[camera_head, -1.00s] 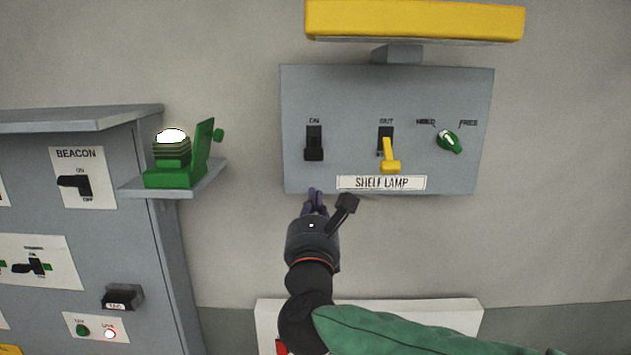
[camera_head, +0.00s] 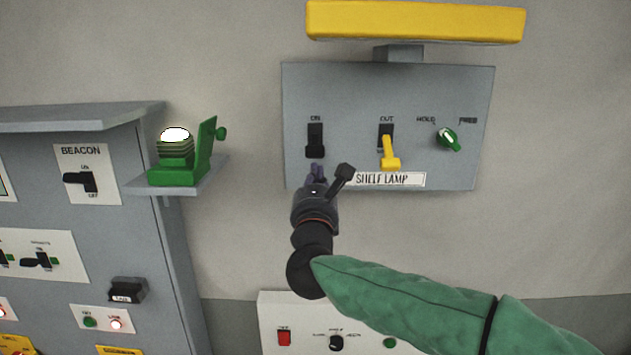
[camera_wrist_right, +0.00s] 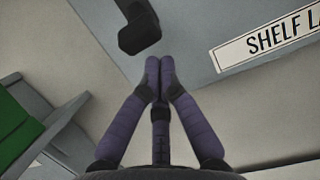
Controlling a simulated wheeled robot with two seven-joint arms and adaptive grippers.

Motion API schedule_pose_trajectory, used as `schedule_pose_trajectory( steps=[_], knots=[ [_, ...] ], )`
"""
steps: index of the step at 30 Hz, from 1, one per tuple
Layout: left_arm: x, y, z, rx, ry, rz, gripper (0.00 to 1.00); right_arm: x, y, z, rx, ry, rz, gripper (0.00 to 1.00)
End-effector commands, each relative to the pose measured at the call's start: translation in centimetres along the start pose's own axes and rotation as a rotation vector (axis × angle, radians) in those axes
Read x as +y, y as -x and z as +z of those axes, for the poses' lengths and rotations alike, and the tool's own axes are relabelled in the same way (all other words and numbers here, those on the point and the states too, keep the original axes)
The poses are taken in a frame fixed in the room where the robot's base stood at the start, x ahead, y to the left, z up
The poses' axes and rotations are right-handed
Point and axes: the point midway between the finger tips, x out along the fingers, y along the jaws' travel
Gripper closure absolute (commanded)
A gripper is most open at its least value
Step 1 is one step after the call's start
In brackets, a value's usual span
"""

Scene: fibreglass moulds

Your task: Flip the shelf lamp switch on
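The shelf lamp panel (camera_head: 440,95) is a grey plate on the wall, with a "SHELF LAMP" label (camera_head: 392,179) at its lower edge. At its left is a black switch (camera_head: 315,141) under the word "ON", with its lever down. The black switch also shows at the top of the right wrist view (camera_wrist_right: 138,30). My right gripper (camera_head: 318,168) is just below this switch. In the wrist view its fingertips (camera_wrist_right: 160,78) are together, empty, and apart from the lever. My left gripper is not in view.
A yellow lever (camera_head: 389,155) and a green knob (camera_head: 447,138) are on the same panel. A yellow bar (camera_head: 415,20) juts out above. At left, a small shelf (camera_head: 212,172) holds a green lamp-like device (camera_head: 180,160) beside the grey beacon cabinet (camera_head: 150,235).

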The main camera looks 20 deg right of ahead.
Motion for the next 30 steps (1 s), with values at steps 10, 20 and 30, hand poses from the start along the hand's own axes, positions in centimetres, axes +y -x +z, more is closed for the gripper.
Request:
schedule_pose_trajectory(
  steps=[10, 20, 30],
  knots=[
    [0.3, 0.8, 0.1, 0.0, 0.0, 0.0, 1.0, 0.0, -2.6, 0.0, 0.001, 0.0, 0.0, 1.0],
    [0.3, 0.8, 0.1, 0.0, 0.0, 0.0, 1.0, 0.0, -2.6, 0.0, 0.001, 0.0, 0.001, 1.0],
    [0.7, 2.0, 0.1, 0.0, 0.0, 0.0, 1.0, 0.0, -2.3, 0.5, 0.053, 0.0, 0.001, 1.0]
  ],
)
